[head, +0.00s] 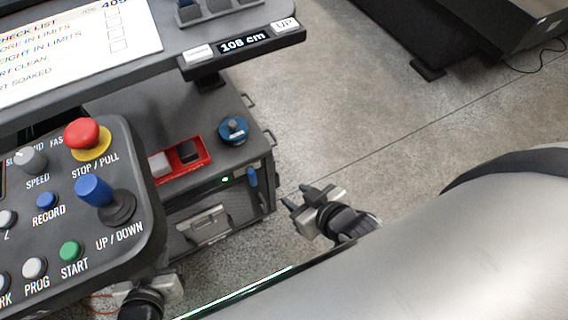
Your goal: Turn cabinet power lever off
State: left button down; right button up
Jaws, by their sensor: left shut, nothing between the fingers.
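The cabinet (205,207) stands below the desk edge, its front facing me. A blue lever (252,177) sits at the upper right of the cabinet front, its handle roughly upright in the picture. A small green light (225,180) glows to its left. My right gripper (301,197) is to the right of the cabinet, apart from the lever.
The control panel (135,170) with a red stop button (82,133) and blue joystick fills the left. A blue round knob (233,130) and red tray (183,160) are on the cabinet top. A desk edge with a height display (243,42) overhangs.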

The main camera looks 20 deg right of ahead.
aim_at(250, 172)
jog(key=z, duration=0.4)
jog(key=k, duration=0.5)
jog(key=u, duration=2)
jog(key=k, duration=1.45)
jog(key=z, duration=1.95)
